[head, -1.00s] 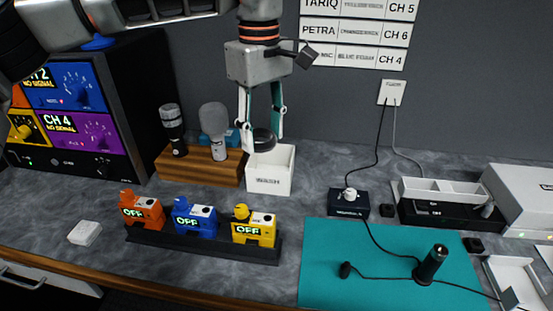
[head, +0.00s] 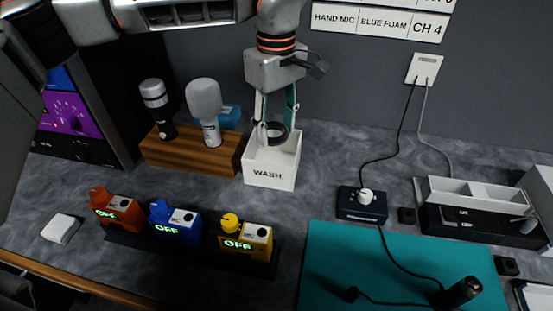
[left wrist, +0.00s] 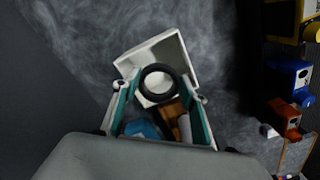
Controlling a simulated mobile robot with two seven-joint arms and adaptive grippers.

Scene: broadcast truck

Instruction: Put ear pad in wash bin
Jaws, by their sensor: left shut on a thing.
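The ear pad (head: 277,131) is a dark ring held between the fingertips of my left gripper (head: 277,128). It also shows in the left wrist view (left wrist: 158,84), with my left gripper (left wrist: 158,95) shut on it. The wash bin (head: 268,176) is a white open box marked WASH. In the head view the ear pad hangs at the bin's mouth, over the opening. In the left wrist view the bin (left wrist: 184,55) lies behind the ring. I cannot tell how far below the rim the ring is. My right gripper is not in view.
A wooden block (head: 188,153) with two microphones stands left of the bin, a blue item (head: 230,116) behind it. Orange, blue and yellow packs (head: 245,238) stand in a black rack in front. A teal mat (head: 350,260) lies at the front right.

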